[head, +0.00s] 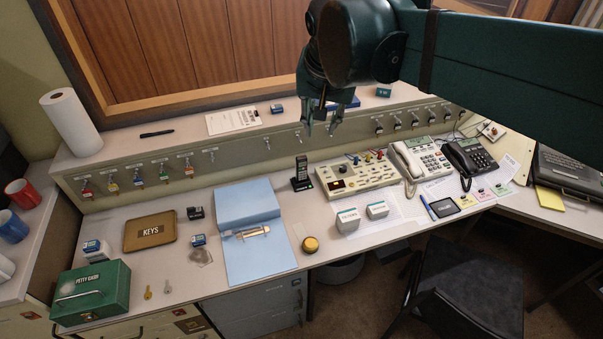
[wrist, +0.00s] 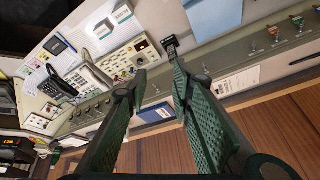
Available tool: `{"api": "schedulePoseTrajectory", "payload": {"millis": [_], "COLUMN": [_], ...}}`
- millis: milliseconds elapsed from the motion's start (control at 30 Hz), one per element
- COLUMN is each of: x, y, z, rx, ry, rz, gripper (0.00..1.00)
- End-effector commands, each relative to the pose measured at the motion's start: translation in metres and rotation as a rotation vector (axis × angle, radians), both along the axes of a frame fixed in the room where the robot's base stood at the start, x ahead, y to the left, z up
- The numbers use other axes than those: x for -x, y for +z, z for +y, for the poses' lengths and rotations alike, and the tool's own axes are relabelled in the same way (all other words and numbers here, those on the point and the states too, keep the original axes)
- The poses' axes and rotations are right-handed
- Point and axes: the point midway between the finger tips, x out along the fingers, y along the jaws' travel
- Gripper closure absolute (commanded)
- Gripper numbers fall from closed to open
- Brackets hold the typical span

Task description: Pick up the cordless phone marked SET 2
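A black cordless phone (head: 301,172) stands upright in a small dark base on the console desk, just left of the switch panel. No SET 2 marking is readable on it. In the wrist view the phone (wrist: 171,46) shows beyond the tip of the right-hand finger. My gripper (head: 322,116) hangs above the back ledge, higher than the phone and apart from it. Its two fingers are spread with nothing between them, as the wrist view (wrist: 160,72) also shows.
A beige switch panel (head: 356,176) stands right of the phone, with a white desk phone (head: 421,157) and a black one (head: 470,155) farther right. A blue binder (head: 258,257) lies left. Hooks with keys line the ledge face behind. Little bare desk surrounds the phone.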

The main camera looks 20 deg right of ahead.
Motion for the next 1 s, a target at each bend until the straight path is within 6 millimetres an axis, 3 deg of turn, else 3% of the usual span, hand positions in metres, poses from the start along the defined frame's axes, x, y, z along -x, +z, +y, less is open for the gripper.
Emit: {"api": "schedulePoseTrajectory", "payload": {"millis": [533, 1000], "x": [-0.087, -0.163], "y": [0.005, -0.008], "z": [-0.013, -0.023], "rx": [-0.022, -0.015], "ry": [-0.315, -0.601], "rz": [0.071, 0.104], "gripper": [0.76, 0.76]}}
